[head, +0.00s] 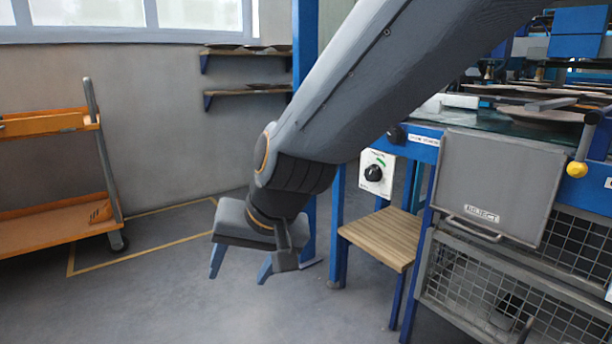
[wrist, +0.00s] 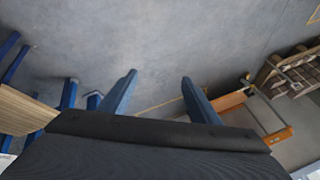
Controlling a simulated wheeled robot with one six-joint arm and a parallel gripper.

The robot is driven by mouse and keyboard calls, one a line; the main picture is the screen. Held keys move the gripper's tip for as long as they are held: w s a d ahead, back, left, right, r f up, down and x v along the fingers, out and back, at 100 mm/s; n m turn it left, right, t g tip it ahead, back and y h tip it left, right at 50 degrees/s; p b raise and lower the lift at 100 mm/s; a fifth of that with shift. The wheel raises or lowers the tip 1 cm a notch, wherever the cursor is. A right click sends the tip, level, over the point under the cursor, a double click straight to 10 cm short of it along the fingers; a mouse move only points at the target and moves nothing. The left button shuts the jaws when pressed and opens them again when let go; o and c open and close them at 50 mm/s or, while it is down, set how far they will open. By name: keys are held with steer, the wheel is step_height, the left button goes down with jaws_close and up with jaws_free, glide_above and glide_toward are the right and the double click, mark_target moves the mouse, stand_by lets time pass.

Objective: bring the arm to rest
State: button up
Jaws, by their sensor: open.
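My gripper (head: 240,262) hangs from my grey arm near the middle of the head view, with its blue fingers pointing down above the grey floor. The fingers are spread apart with nothing between them. In the wrist view my gripper (wrist: 158,80) shows two separated blue fingers, with bare floor beyond them. My arm comes down from the upper right of the head view and hides part of the machine and wall behind it.
A blue-framed machine (head: 425,139) with a grey box (head: 497,180) stands at right. A wooden shelf (head: 385,236) juts out beside it. An orange trolley (head: 50,232) stands at left, and wall shelves (head: 245,91) hang behind. Floor between trolley and machine is clear.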

steer(key=s+d+f+n+g+h+p, duration=0.1)
steer(key=s+d+n+g+h, duration=0.1)
steer(key=s+d, duration=0.45)
steer(key=s+d+f+n+g+h, duration=0.15)
steer(key=s+d, duration=0.25)
steer(key=s, duration=0.5)
steer(key=d+r+m+p, duration=0.2)
steer(key=d+r+p, duration=0.8)
steer(key=p, duration=0.7)
steer(key=d+r+m+h+p, duration=0.1)
steer(key=d+r+m+p, duration=0.2)
steer(key=d+r+p, duration=0.6)
step_height(320, 180, up, 8)
steer(key=p, duration=0.9)
steer(key=shift+d, duration=0.4)
steer(key=shift+s+f+m, duration=0.1)
steer(key=shift+m, duration=0.15)
